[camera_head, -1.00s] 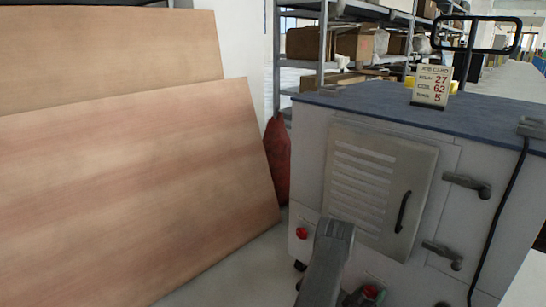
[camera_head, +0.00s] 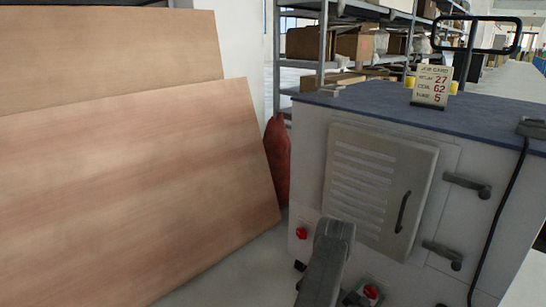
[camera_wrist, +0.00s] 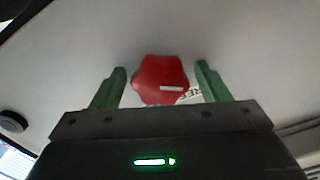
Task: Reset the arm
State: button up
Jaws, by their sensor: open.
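My arm shows at the bottom of the head view, in front of the grey machine cabinet (camera_head: 385,190). My gripper (camera_wrist: 162,75) shows in the wrist view with its two green fingers apart and nothing held between them. A red knob (camera_wrist: 160,80) on a pale surface shows between and beyond the fingertips, with a white label beside it that is partly hidden. I cannot tell whether the fingers touch the knob. The gripper itself is not clear in that view.
Large wooden boards (camera_head: 130,190) lean at the left. A red object (camera_head: 277,160) stands between them and the cabinet. The cabinet has a louvred door (camera_head: 375,190), black handles, a second red button (camera_head: 302,233) and a job card (camera_head: 432,85) on top. Shelving (camera_head: 330,45) stands behind.

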jog(key=shift+m, duration=1.3)
jog(key=shift+a, duration=0.1)
